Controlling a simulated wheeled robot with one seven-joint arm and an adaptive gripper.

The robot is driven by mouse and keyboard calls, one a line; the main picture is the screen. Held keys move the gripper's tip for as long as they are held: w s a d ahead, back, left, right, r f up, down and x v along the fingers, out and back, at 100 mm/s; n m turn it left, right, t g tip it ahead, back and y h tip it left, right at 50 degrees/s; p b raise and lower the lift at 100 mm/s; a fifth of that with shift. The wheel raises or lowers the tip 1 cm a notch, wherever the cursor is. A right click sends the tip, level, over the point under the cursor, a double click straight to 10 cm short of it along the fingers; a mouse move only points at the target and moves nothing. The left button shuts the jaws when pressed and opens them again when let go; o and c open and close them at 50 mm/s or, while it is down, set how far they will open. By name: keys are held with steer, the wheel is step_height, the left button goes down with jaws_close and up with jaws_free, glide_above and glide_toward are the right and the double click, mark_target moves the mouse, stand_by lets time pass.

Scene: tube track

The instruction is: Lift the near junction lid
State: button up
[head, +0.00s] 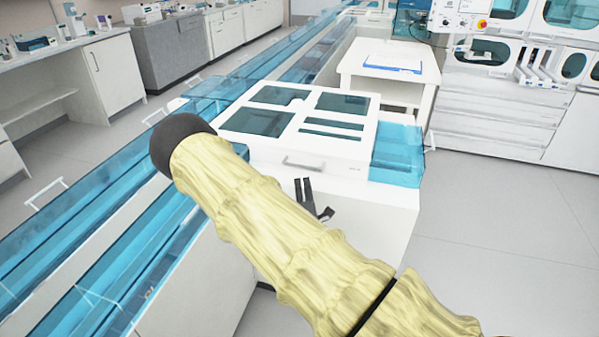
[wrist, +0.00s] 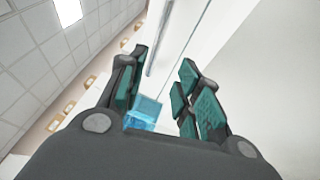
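The near junction lid (head: 290,140) is a white frame with dark teal glass panels. It lies flat and closed on a white junction box (head: 385,215). A grey bar handle (head: 303,163) runs along its front edge. My gripper (head: 312,200) is in front of the box, just below the handle in the head view, partly hidden by my arm. In the wrist view my gripper (wrist: 163,66) has its two fingers apart with nothing held. A grey bar, seemingly the handle (wrist: 158,40), shows between and beyond the fingertips, apparently untouched.
Blue transparent tube track (head: 240,80) runs left and back from the box, with a short blue section (head: 398,155) at its right. A white side table (head: 390,75) stands behind. Grey floor (head: 500,240) is free at the right.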

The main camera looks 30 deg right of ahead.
mark_target(301, 166)
steer(key=x, duration=0.2)
steer(key=p+x, duration=0.1)
steer(key=x, duration=0.2)
steer(key=r+p+x, duration=0.1)
steer(key=x, duration=0.1)
steer(key=shift+w+d, duration=0.1)
steer(key=shift+d, duration=0.3)
steer(key=shift+w+d+r, duration=0.15)
steer(key=shift+w+d, duration=0.05)
steer(key=shift+w, duration=0.05)
steer(key=shift+w+d, duration=0.2)
steer(key=shift+w, duration=0.45)
steer(key=shift+s, duration=0.1)
steer(key=shift+c, duration=0.2)
jaws_close()
